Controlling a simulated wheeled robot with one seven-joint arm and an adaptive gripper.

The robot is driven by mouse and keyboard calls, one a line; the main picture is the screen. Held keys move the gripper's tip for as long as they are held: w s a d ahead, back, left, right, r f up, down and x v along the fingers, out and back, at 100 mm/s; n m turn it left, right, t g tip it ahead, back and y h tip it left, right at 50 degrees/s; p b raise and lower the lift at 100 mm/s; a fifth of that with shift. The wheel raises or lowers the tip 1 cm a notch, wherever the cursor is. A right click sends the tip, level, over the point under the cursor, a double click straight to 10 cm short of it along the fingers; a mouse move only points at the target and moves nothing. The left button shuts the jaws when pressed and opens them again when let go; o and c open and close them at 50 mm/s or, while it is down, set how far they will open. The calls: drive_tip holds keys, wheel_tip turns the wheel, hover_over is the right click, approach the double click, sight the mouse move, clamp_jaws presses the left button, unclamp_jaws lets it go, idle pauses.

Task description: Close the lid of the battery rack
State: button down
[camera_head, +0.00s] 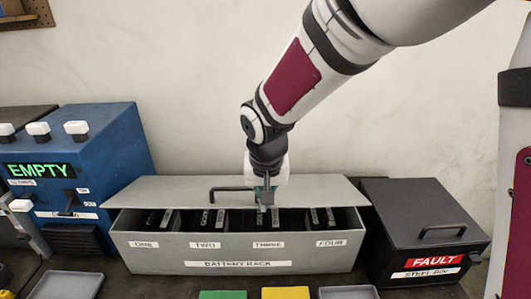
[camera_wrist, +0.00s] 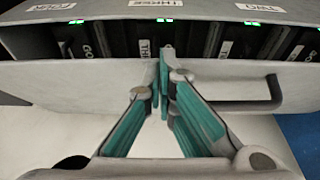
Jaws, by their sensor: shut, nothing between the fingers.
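The grey battery rack (camera_head: 238,267) stands in the middle of the head view, its front labelled ONE to FOUR. Its flat grey lid (camera_head: 310,187) is partly open, sloping above the back of the box and leaving the front opening uncovered. A dark bar handle (camera_head: 212,192) is on the lid, left of my gripper. My gripper (camera_head: 264,197) is shut and empty, pointing down at the lid's front edge. In the wrist view my gripper (camera_wrist: 165,62) overlaps the edge of the lid (camera_wrist: 60,82); whether it touches is unclear. The handle (camera_wrist: 275,92) is to the right there.
Dark batteries (camera_head: 312,218) stand inside the rack. A black steel bin (camera_head: 415,210) labelled FAULT is close on the right. A blue machine (camera_head: 90,150) showing EMPTY stands on the left. Green (camera_head: 222,295) and yellow (camera_head: 285,293) items lie in front.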

wheel_tip(320, 180, down, 7)
drive_tip(key=s+b, duration=0.1)
drive_tip(key=s, duration=0.1)
drive_tip(key=shift+t+b, duration=0.3)
drive_tip(key=shift+t, duration=0.1)
drive_tip(key=shift+r, duration=0.1)
drive_tip(key=s+f+p+v, duration=0.1)
drive_tip(key=s+p+v, duration=0.2)
drive_tip(key=v, duration=1)
drive_tip(key=s+d+r+t, duration=0.1)
drive_tip(key=s+d+r, duration=0.5)
drive_tip(key=d, duration=0.3)
drive_tip(key=s+d+r, duration=0.6)
drive_tip(key=d, duration=0.3)
drive_tip(key=shift+t, duration=0.4)
drive_tip(key=shift+d, duration=0.1)
